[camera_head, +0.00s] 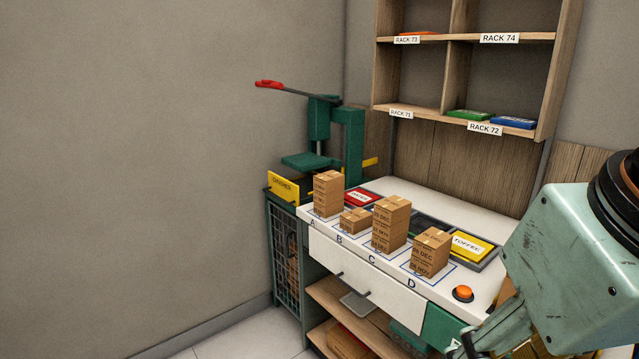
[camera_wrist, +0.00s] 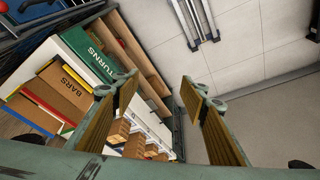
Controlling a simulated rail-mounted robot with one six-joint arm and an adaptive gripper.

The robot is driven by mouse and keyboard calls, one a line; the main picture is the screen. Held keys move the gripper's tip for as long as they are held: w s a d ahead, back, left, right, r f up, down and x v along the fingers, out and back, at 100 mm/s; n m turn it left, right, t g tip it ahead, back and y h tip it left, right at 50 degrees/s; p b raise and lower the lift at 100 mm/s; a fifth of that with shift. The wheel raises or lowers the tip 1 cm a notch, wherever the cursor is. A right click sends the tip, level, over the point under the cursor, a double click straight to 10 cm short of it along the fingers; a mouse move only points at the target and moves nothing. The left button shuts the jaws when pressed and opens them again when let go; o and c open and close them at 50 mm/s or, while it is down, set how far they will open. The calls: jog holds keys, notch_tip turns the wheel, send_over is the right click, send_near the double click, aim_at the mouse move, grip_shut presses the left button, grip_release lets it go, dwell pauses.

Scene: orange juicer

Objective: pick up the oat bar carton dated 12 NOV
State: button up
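Brown cartons stand on the white counter at spots A to D in the head view. A holds a stack (camera_head: 328,193), B a single low carton (camera_head: 355,221), C the tallest stack (camera_head: 390,224) and D a shorter stack (camera_head: 430,252). Printed dates show on the C and D stacks. Some seem to read DEC and others NOV, but the day numbers are too small to read surely, so I cannot tell which is 12 NOV. My gripper (camera_wrist: 158,84) is open and empty in the wrist view, its fingers wide apart. Cartons (camera_wrist: 116,132) show beyond its left finger, apart from it.
A green lever press (camera_head: 320,130) stands behind the counter's left end. Red and yellow labelled trays (camera_head: 470,246) lie behind the cartons. An orange button (camera_head: 463,292) sits at the right. A wooden rack (camera_head: 447,70) rises behind. BARS box (camera_wrist: 58,90) and green RETURNS panel (camera_wrist: 90,57) show in the wrist view.

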jog(key=shift+o, duration=0.2)
jog(key=o, duration=0.6)
jog(key=shift+o, duration=0.2)
